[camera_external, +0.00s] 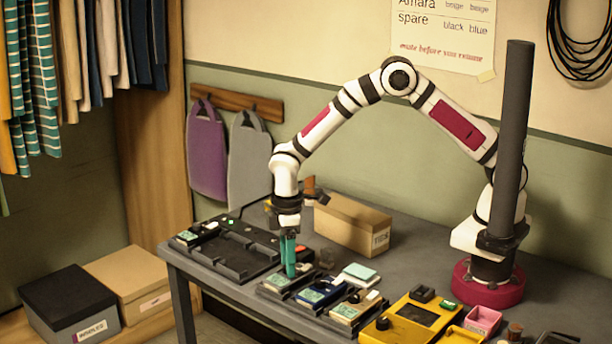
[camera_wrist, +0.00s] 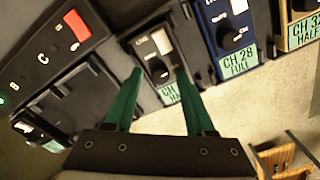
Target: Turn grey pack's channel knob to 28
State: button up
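A dark grey pack (camera_wrist: 150,47) sits in the row in the wrist view, with a white switch and a black channel knob (camera_wrist: 160,73). Its teal screen (camera_wrist: 168,94) shows "CH", but the right finger hides the rest. My gripper (camera_wrist: 158,75) points down over this pack. Its two teal fingers are apart, one on each side of the knob; I cannot tell whether they touch it. In the external view my gripper (camera_external: 290,272) is over the grey pack (camera_external: 272,282) at the left end of the short row, and the fingers hide the knob.
A blue pack (camera_wrist: 219,18) reading "CH 28 FULL" stands close to the right, then a beige pack (camera_wrist: 303,22) reading "CH 32 HALF". A black unit (camera_wrist: 75,90) with a red button is on the left. A cardboard box (camera_external: 345,222) stands behind; a yellow device (camera_external: 402,331) is at the right.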

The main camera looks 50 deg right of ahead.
notch_tip(320, 180, up, 16)
dwell(0.6)
jog(key=shift+f, duration=0.1)
jog(key=s+d+r+m+y, duration=0.1)
jog(key=s+d+r+m, duration=0.2)
jog(key=s+d+m, duration=0.55)
jog(key=s+d+r+m, duration=0.25)
jog(key=s+d, duration=0.35)
jog(key=d, duration=0.5)
jog(key=s+d+f+m, duration=0.3)
jog(key=s+m, duration=0.2)
jog(key=s, duration=0.4)
jog(key=shift+s+d+f+m+y, duration=0.15)
jog(key=shift+s+f+m+y, duration=0.15)
jog(key=shift+y, duration=0.1)
jog(key=shift+w, duration=0.1)
